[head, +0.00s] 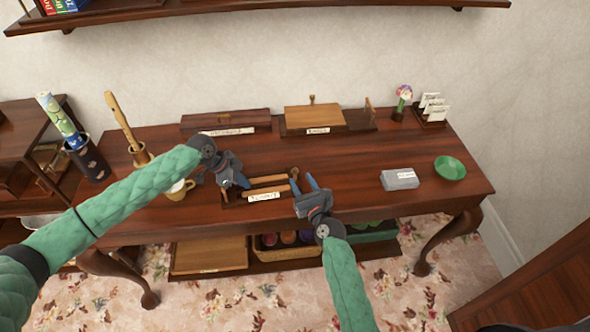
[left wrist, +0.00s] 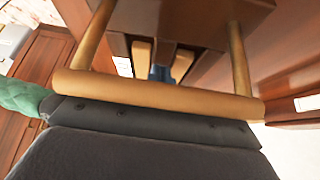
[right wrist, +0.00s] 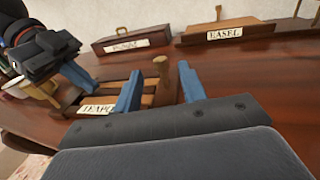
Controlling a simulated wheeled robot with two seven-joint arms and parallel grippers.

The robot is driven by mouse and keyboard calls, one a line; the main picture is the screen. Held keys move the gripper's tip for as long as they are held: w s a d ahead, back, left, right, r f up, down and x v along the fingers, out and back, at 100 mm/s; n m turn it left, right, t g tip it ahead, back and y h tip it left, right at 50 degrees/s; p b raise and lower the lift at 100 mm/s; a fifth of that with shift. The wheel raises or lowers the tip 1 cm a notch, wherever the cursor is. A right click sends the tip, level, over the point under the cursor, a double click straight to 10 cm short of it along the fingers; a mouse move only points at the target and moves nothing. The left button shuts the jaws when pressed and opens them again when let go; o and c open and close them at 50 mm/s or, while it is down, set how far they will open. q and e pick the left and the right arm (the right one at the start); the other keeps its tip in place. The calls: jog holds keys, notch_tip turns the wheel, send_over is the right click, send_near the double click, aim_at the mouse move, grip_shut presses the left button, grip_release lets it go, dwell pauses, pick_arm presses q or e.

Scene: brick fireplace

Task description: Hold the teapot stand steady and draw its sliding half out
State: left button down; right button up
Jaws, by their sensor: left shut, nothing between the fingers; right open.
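The teapot stand (head: 264,191) lies on the table, a low wooden frame with slats, a white label and a small upright knob (head: 294,173) at its right end. My left gripper (head: 237,183) is shut and empty at the stand's left end. In the left wrist view a pale wooden bar (left wrist: 160,93) crosses close before the gripper, hiding most of its fingers; contact cannot be told. My right gripper (head: 305,187) is open at the right end. In the right wrist view the knob (right wrist: 161,75) shows between its blue fingers, apart from them.
Behind stand a wooden box (head: 226,122) and an easel (head: 314,117), both labelled. A yellow cup (head: 176,190) is left of the stand. A grey box (head: 400,179) and green bowl (head: 449,168) are to the right, with bare tabletop between.

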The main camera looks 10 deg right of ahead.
aim_at(297, 172)
jog(key=shift+x, duration=3.1)
jog(key=shift+f, duration=0.1)
grip_shut()
jog(key=shift+d, duration=0.1)
